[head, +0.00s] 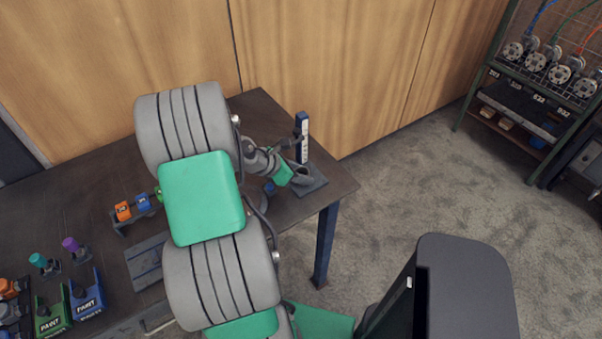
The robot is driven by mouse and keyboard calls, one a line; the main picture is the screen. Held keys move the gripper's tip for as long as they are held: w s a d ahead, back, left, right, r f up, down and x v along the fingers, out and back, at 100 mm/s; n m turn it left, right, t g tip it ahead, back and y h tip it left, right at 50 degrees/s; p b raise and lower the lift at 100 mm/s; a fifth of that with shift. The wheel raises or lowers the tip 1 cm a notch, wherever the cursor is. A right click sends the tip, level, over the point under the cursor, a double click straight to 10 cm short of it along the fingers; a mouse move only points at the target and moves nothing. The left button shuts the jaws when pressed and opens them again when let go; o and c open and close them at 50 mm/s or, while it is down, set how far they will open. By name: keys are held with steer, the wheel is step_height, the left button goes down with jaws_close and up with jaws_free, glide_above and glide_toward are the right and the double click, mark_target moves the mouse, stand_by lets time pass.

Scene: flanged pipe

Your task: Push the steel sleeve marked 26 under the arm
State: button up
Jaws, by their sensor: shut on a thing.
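A press-like stand with an upright blue post (302,128) and a white scale strip stands on a dark base plate (312,186) at the table's far right corner. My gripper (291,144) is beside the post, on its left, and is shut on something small. My wrist and forearm cover much of the stand's lower part. The steel sleeve and its mark 26 cannot be made out from this view, nor can the thing between the jaws.
The dark table (262,104) ends close to the right of the stand. Orange and blue blocks (133,208) sit in a holder left of my arm. Paint boxes (87,298) and teal and purple knobbed pieces are at the lower left. A wooden wall is behind.

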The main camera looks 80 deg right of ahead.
jaws_close()
steer(key=shift+w+d, duration=0.55)
steer(key=shift+w, duration=0.1)
steer(key=o, duration=1.1)
jaws_free()
steer(key=shift+o, duration=0.2)
steer(key=v, duration=0.7)
steer(key=shift+w+a+r, duration=0.2)
steer(key=shift+r, duration=0.1)
steer(key=shift+w, duration=0.1)
